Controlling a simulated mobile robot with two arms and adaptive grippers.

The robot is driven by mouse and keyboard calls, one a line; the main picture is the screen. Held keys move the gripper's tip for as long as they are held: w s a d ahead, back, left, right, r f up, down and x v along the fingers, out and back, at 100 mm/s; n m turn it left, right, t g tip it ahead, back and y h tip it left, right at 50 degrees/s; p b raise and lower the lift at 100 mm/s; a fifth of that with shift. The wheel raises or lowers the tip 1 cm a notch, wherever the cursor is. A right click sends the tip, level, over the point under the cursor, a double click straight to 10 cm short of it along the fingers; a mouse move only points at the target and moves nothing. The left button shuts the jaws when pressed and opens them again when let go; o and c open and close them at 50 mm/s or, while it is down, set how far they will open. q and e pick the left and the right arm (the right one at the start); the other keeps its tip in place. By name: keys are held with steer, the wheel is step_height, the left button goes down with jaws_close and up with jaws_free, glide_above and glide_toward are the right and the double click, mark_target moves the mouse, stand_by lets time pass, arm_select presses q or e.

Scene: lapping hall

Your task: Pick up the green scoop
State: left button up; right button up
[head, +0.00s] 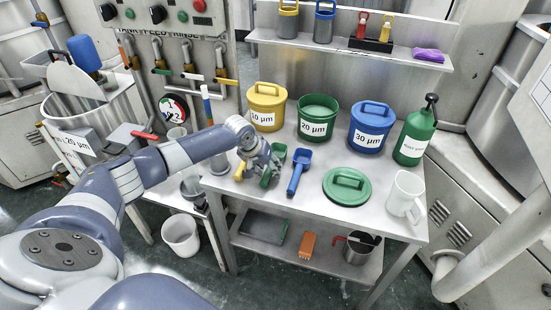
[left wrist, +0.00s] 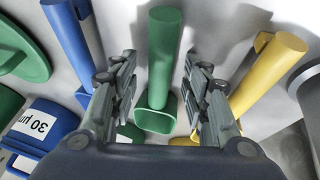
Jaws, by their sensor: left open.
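The green scoop (head: 278,154) lies on the steel table between the blue scoop (head: 299,170) and the yellow scoop (head: 240,170). My left gripper (head: 268,168) is over it and partly hides it in the head view. In the left wrist view the green scoop (left wrist: 163,55) shows between the two spread fingers of my left gripper (left wrist: 158,65), with a gap on each side. The blue scoop (left wrist: 69,32) is left of the fingers and the yellow scoop (left wrist: 268,68) right of them. My right gripper is not in view.
Behind the scoops stand a yellow tub (head: 267,110), an open green tub (head: 318,122), a blue tub (head: 370,130) and a green bottle (head: 416,135). A green lid (head: 347,186) and a white jug (head: 405,195) are to the right. Bare table lies in front of the scoops.

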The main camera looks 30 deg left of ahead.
arm_select(q)
jaws_close()
step_height(320, 180, up, 10)
steer(key=b, duration=0.1)
stand_by(0.5)
